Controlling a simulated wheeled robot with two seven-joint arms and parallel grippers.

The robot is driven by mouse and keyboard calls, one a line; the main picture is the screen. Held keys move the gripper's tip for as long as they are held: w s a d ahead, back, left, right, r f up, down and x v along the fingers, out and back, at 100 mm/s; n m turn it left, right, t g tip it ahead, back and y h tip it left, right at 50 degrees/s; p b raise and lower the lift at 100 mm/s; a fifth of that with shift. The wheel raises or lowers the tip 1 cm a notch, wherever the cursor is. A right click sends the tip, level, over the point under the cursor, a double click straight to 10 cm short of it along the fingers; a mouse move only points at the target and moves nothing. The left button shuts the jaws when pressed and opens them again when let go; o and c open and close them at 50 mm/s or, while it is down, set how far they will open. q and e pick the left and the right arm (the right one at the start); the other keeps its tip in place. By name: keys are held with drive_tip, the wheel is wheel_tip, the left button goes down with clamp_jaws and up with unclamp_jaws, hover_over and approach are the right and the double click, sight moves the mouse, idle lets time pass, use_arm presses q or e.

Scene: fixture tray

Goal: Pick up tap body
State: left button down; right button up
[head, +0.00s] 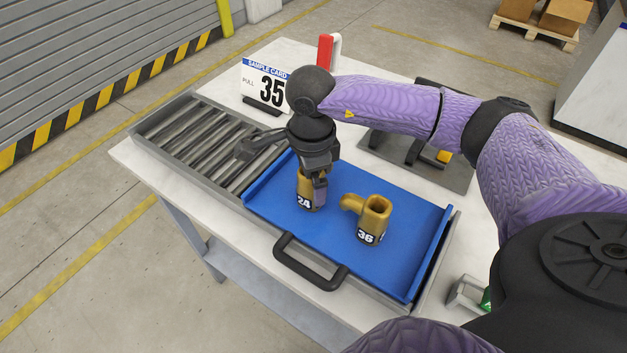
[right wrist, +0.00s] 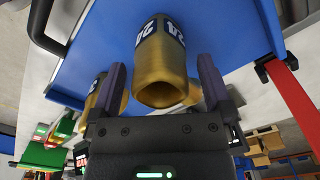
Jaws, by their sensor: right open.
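A brass tap body marked 24 (head: 304,195) stands upright on the blue tray (head: 280,240). My right gripper (head: 316,180) is over it from above, one finger in front of its right side. In the right wrist view, the open fingers (right wrist: 161,66) are on either side of tap body 24 (right wrist: 163,70), with visible gaps. Its open end faces the camera. A second brass tap body, marked 36 (head: 371,222), stands to the right with a side spout pointing left. It is partly hidden behind a finger in the right wrist view (right wrist: 97,98). My left gripper is not in view.
A sample card reading 35 (head: 266,84) stands behind the tray. A grey roller rack (head: 205,140) is at the left. A black handle (head: 308,266) is on the tray's front. A grey fixture plate (head: 440,172) with black parts lies behind, under my right arm.

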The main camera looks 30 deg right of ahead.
drive_tip(key=shift+r, duration=0.1)
clamp_jaws()
idle(0.4)
